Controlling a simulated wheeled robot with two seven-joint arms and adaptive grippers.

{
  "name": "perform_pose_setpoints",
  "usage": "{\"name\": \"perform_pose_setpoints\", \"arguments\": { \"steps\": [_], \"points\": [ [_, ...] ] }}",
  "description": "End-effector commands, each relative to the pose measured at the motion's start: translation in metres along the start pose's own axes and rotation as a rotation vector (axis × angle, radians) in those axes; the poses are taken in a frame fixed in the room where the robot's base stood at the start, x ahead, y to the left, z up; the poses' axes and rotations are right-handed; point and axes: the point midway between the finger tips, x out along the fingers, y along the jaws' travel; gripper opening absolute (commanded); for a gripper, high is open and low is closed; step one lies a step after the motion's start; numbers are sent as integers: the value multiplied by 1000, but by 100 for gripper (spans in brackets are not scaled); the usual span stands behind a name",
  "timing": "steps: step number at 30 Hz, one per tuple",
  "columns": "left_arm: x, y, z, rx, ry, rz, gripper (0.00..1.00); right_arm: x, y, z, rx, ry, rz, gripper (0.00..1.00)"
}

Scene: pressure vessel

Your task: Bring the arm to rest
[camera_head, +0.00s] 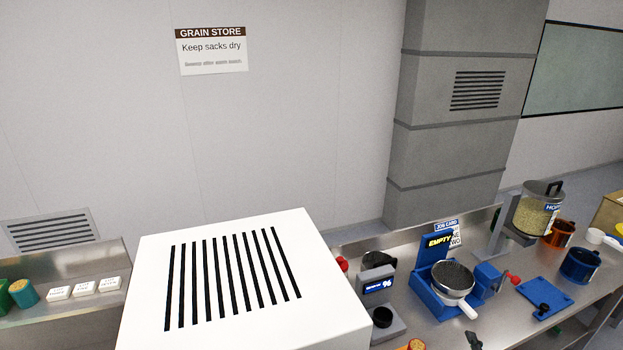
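Neither of my arms nor my grippers shows in the head view. The view holds a steel bench (404,292) on the right. On it stand a blue holder (427,292) with a round dark-topped pan (453,279) with a white handle, and a grey device (378,304) with a small display reading 96. A sign behind the pan reads EMPTY. A clear hopper (538,208) of pale grain stands at the right.
A big white box with black slots (240,278) fills the lower middle. Orange (559,234) and blue (579,265) cups and a blue plate (543,297) sit at the right. White labelled blocks (83,289) lie on the left bench. A grey column (447,120) stands behind.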

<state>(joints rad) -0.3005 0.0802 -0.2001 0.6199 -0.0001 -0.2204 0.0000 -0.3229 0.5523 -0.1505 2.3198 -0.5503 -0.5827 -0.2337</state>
Motion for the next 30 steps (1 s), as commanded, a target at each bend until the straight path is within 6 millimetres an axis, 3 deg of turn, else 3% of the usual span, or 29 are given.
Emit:
{"name": "perform_pose_setpoints", "arguments": {
  "steps": [1, 3, 6, 9, 15, 24, 30],
  "points": [
    [0, 0, -1, 0, 2, 0, 57, -11, -24, 27, 117, -107, -59, 56],
    [0, 0, -2, 0, 2, 0, 57, -29, -58, 60, 261, -248, -143, 56],
    [0, 0, -2, 0, 3, 0, 57, -65, -112, 93, 446, -437, -267, 56],
    [0, 0, -2, 0, 3, 0, 57, -102, -158, 109, 589, -590, -379, 56],
    [0, 0, -2, 0, 3, 0, 57, -166, -220, 114, 772, -799, -551, 56],
    [0, 0, -2, 0, 2, 0, 57, -243, -275, 95, 942, -1011, -755, 56],
    [4, 0, 0, 0, 0, 0, 57, -226, -329, 114, 926, -1019, -772, 56]
  ]
}}
